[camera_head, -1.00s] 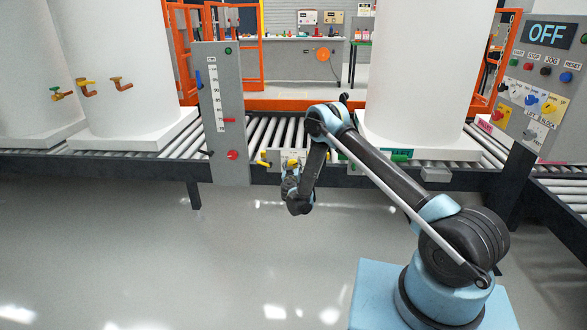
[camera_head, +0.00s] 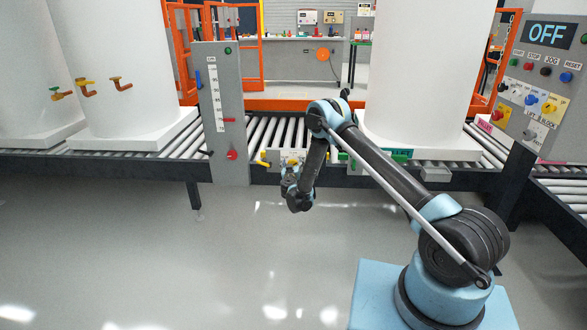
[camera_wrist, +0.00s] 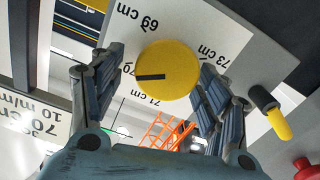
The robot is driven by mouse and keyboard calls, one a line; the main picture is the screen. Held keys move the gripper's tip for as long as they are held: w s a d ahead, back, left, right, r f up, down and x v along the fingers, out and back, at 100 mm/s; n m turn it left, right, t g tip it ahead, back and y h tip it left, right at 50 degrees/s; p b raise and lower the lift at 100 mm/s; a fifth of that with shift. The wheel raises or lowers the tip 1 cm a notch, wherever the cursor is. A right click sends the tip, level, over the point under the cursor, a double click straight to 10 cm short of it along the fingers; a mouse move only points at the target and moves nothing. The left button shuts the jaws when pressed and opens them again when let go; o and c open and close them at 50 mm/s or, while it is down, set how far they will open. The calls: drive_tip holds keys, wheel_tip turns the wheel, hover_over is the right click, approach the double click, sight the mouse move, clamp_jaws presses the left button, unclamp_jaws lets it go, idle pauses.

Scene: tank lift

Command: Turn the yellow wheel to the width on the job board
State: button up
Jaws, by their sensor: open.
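The yellow wheel (camera_wrist: 178,82) shows in the wrist view as a round disc with a black mark pointing left in the picture. Upside-down width labels ring it on a pale plate (camera_wrist: 238,38): 69 cm, 71 cm and 73 cm are readable. The label by the mark's tip looks like 70 but is partly hidden by a finger. My gripper (camera_wrist: 163,68) is open, with one finger on each side of the wheel. Whether they touch it I cannot tell. The job board (camera_wrist: 45,130) at lower left shows 70 cm and a 10 m/min line, partly cut off.
A black-handled lever with a yellow end (camera_wrist: 270,110) and a red knob (camera_wrist: 307,170) lie right of the wheel. In the head view, a grey scale post (camera_head: 220,110) stands left of my arm, a control panel reading OFF (camera_head: 540,80) at right. White tanks (camera_head: 125,70) stand on the roller conveyor.

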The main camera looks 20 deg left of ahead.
sight(293, 160)
wheel_tip(293, 160, up, 8)
drive_tip(key=shift+r, duration=0.15)
idle(0.3)
idle(0.4)
